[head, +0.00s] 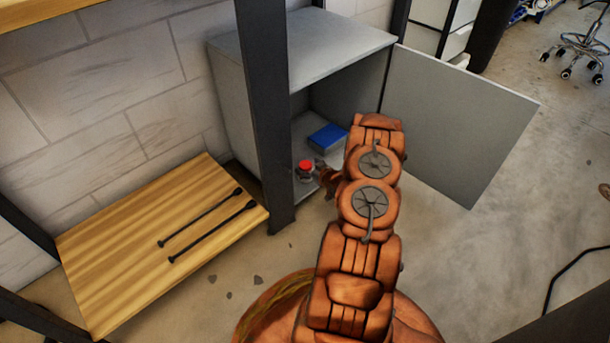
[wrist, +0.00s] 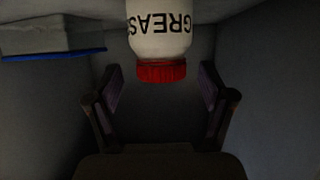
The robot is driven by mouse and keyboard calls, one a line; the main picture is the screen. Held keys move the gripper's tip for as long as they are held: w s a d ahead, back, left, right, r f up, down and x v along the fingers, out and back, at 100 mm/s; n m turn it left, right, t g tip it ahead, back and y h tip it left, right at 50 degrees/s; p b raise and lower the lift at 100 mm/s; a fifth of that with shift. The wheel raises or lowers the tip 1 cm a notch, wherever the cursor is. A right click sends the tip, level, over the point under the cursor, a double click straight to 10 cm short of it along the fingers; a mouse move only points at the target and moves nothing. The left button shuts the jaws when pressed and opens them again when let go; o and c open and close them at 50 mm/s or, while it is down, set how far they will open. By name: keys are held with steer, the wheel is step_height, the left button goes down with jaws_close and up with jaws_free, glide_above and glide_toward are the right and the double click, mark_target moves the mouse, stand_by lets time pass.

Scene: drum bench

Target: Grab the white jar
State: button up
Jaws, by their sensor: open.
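The white jar (wrist: 162,30) has a red lid and dark lettering reading "GREAS". In the wrist view it appears upside down at top centre, its red lid (wrist: 161,71) between the lines of my two fingers. In the head view the jar's red lid (head: 305,165) shows inside the grey cabinet, near its left side; its body is small and partly hidden. My gripper (wrist: 160,98) is open, with a finger on each side and a gap to the jar on both sides. In the head view my gripper (head: 322,172) is beside the jar, at the cabinet opening.
The grey cabinet (head: 305,45) has its door (head: 455,120) swung open to the right. A blue-topped box (head: 328,137) sits behind the jar; it also shows in the wrist view (wrist: 50,40). A dark post (head: 262,110) stands left of the opening. A wooden shelf (head: 130,240) holds two dark rods.

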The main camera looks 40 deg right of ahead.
steer(key=shift+x, duration=0.95)
steer(key=shift+a, duration=0.1)
steer(key=c, duration=1.4)
